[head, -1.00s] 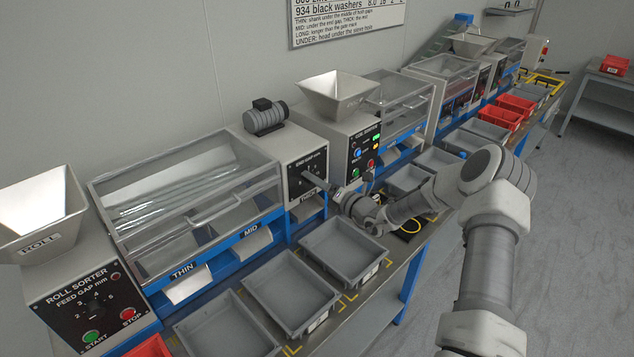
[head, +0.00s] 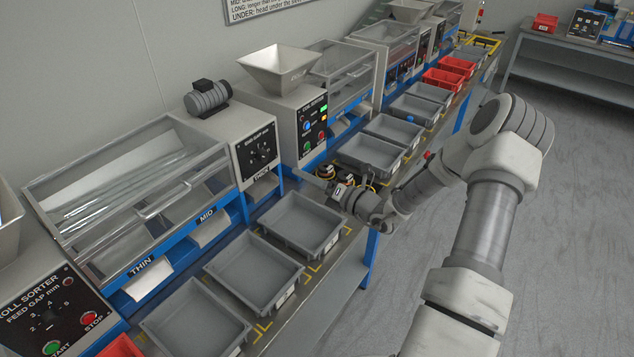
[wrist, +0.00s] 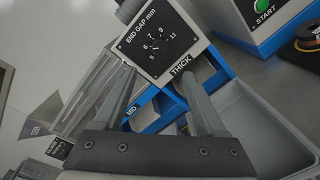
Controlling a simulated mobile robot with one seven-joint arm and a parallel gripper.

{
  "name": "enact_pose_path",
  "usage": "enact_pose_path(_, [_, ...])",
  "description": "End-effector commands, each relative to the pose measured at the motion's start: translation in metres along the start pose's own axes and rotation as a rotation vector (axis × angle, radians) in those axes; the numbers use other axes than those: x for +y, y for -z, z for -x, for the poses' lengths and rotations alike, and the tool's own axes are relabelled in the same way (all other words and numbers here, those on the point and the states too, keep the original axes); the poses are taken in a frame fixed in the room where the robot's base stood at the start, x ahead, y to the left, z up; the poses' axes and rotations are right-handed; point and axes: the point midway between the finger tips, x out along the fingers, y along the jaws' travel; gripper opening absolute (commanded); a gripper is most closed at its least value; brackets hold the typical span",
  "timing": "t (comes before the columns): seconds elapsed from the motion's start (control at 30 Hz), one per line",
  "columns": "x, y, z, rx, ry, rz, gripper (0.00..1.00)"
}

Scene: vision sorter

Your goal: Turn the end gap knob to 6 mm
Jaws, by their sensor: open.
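The end gap knob (head: 263,151) is on a dark dial plate on the pale end box of the roll sorter, above the THICK chute (head: 262,187). In the wrist view the dial plate (wrist: 153,46) is labelled END GAP mm, with numbers around a small dark knob. I cannot tell which number the knob points to. My gripper (head: 308,178) is open and empty, to the right of and below the dial in the head view. In the wrist view its fingers (wrist: 157,78) stand apart, below the dial and clear of it.
Grey bins (head: 300,222) line the bench front below the chutes. The sorter's clear-covered bed (head: 130,185) lies left of the dial. A neighbouring control box (head: 312,130) with coloured buttons stands just right. Dark round items (head: 328,172) lie near my gripper.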

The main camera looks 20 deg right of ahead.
Motion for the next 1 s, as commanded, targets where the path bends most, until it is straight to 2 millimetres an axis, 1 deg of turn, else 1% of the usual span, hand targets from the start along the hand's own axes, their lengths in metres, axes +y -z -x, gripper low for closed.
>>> enact_pose_path(0.03, [0.0, -0.001, 0.009, 0.0, 0.002, 0.001, 0.73])
enact_pose_path(0.1, [-0.001, -0.001, 0.018, -0.001, 0.003, 0.001, 0.73])
enact_pose_path(0.23, [0.0, 0.0, 0.027, 0.0, 0.0, 0.0, 0.73])
enact_pose_path(0.37, [0.0, 0.0, 0.03, 0.001, 0.0, 0.0, 0.73])
enact_pose_path(0.77, [0.001, 0.0, 0.029, 0.004, -0.001, 0.004, 0.73])
enact_pose_path(0.87, [0.01, 0.003, 0.028, 0.039, -0.012, 0.043, 0.73])
enact_pose_path(0.97, [0.03, 0.012, 0.027, 0.125, -0.039, 0.139, 0.73])
enact_pose_path(1.0, [0.04, 0.018, 0.027, 0.174, -0.055, 0.193, 0.73])
